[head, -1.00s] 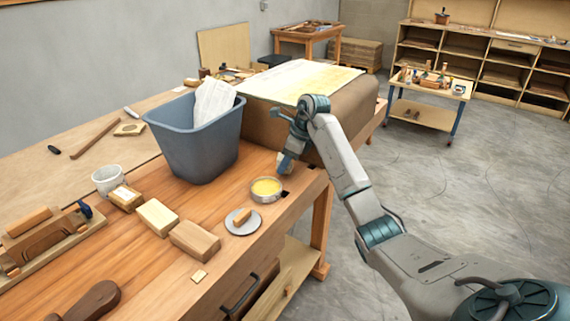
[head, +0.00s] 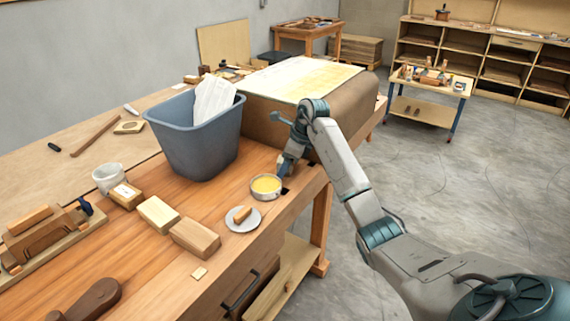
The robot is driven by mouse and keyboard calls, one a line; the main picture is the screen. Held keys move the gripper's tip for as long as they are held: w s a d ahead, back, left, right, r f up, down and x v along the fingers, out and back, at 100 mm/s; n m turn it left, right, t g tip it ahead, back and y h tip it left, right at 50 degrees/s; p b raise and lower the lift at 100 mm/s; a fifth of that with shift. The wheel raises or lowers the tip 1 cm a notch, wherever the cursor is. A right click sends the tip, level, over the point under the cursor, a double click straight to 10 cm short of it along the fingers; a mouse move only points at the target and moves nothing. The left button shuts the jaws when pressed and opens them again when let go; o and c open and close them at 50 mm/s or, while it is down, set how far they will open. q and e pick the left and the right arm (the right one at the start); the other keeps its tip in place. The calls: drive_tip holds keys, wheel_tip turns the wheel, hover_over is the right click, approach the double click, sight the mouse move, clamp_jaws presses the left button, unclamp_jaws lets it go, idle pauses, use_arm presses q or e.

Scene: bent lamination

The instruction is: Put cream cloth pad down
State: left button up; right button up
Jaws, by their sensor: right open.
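My right gripper (head: 285,171) points down at the bench top, just behind a round tin of yellow paste (head: 266,186) and in front of the brown block (head: 352,105). Its jaws are open, though the fingertips are small and partly hidden from this view. I cannot clearly make out the cream cloth pad; a small pale patch close by the fingers is too small to identify. My left gripper is not in view.
A grey-blue bin (head: 195,140) with white cloth (head: 213,99) stands left of the gripper. A small round dish (head: 243,220), wooden blocks (head: 195,238) and a white cup (head: 108,178) are nearer. The bench's right edge is close to the gripper.

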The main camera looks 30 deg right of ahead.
drive_tip(key=shift+d+r, duration=0.1)
drive_tip(key=shift+r, duration=0.25)
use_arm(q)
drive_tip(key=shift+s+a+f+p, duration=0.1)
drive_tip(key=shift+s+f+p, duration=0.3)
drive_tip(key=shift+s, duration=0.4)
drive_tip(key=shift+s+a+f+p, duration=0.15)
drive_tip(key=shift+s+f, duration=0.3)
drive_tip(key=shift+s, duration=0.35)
use_arm(e)
drive_tip(key=v, duration=1.1)
drive_tip(key=shift+s+r, duration=0.15)
drive_tip(key=shift+r, duration=0.05)
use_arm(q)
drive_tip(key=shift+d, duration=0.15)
use_arm(e)
drive_tip(key=shift+f, duration=0.1)
